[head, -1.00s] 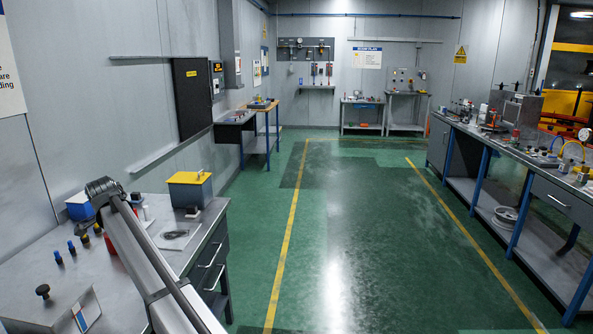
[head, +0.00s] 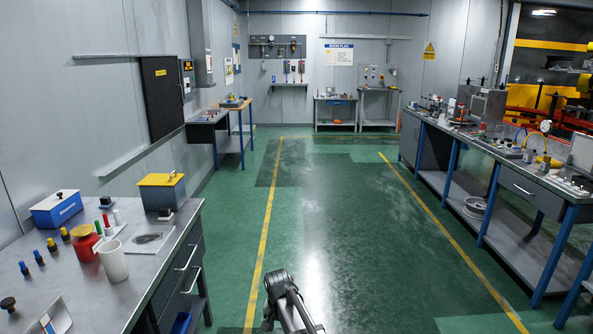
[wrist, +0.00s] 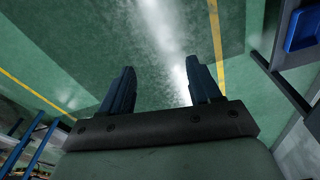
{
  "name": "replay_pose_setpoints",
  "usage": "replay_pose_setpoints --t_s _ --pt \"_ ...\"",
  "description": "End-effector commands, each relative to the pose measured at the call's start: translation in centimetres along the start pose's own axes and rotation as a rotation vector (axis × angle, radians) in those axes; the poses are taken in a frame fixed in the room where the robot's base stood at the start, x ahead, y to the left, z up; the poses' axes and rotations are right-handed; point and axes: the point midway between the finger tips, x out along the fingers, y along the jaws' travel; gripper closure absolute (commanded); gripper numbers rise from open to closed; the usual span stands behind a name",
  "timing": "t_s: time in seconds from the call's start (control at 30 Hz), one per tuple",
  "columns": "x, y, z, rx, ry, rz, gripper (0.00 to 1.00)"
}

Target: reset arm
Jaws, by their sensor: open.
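My gripper (wrist: 155,88) shows in the wrist view with its two dark fingers apart and nothing between them. Green floor lies beyond the fingertips. In the head view part of my arm (head: 287,300) shows at the bottom middle, over the open floor and to the right of the left workbench (head: 120,290). The fingers cannot be made out in the head view.
The left bench holds a blue box (head: 57,208), a grey box with a yellow lid (head: 161,191), a red jar (head: 84,241), a white cup (head: 113,261) and several small knobs. A long bench (head: 520,185) runs along the right. The floor between is clear.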

Motion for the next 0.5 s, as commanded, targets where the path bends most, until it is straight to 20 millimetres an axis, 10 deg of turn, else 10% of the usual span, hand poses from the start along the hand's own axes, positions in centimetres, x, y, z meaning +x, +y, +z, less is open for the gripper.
replay_pose_setpoints --t_s 0.2,0.5 --pt "4.0 11.2 4.2 -0.075 -0.041 0.002 0.37" --pt "7.0 20.7 9.4 -0.164 -0.078 -0.012 0.37"
